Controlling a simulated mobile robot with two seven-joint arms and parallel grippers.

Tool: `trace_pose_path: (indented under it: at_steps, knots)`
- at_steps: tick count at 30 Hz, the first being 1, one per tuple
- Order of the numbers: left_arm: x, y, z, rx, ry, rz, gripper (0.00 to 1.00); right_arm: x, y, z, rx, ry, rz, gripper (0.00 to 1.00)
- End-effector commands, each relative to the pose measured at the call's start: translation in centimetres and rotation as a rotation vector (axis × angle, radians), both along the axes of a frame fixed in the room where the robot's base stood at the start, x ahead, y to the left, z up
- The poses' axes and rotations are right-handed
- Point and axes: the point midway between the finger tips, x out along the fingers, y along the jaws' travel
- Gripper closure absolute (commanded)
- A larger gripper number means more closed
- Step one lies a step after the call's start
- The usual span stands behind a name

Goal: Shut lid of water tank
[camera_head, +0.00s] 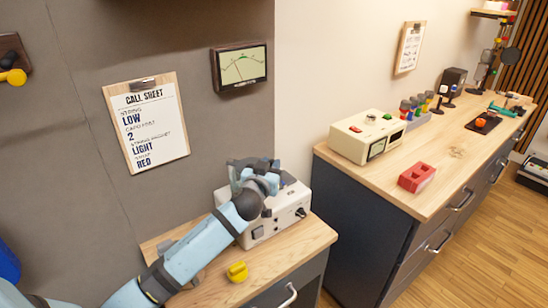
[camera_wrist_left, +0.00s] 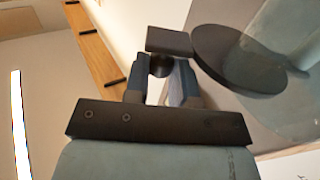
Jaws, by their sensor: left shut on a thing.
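My left arm reaches in from the lower left, and my left gripper (camera_head: 252,168) is over the back of a white machine (camera_head: 285,214) on the small wooden bench. In the left wrist view, the gripper (camera_wrist_left: 160,72) is shut on a small dark round knob (camera_wrist_left: 161,65). Next to the knob are a dark block (camera_wrist_left: 169,41) and a flat dark disc (camera_wrist_left: 238,60), which may be the lid. A pale translucent surface behind the disc may be the tank; I cannot tell for sure. My arm and gripper hide this part in the head view. My right gripper is out of view.
A yellow object (camera_head: 237,271) lies on the bench front. A call sheet clipboard (camera_head: 147,122) and a meter (camera_head: 239,68) hang on the wall behind. A longer counter (camera_head: 450,150) at right holds a cream device (camera_head: 367,136) and a red block (camera_head: 416,177).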

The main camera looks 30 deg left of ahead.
Motion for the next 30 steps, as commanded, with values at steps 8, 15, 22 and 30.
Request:
trace_pose_path:
  at_steps: [8, 15, 22, 30]
  knots:
    - [-3.5, 0.4, 0.5, 0.006, 0.005, -0.254, 1.0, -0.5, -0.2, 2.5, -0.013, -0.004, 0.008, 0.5]
    - [-5.8, 1.0, 0.4, 0.004, 0.004, -0.436, 1.0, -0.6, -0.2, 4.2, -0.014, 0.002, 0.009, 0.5]
    - [-7.1, 1.6, 0.2, 0.002, 0.004, -0.547, 1.0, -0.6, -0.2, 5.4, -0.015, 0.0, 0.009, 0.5]
    - [-7.7, 1.8, 0.1, 0.001, 0.001, -0.601, 1.0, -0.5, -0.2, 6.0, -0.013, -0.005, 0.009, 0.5]
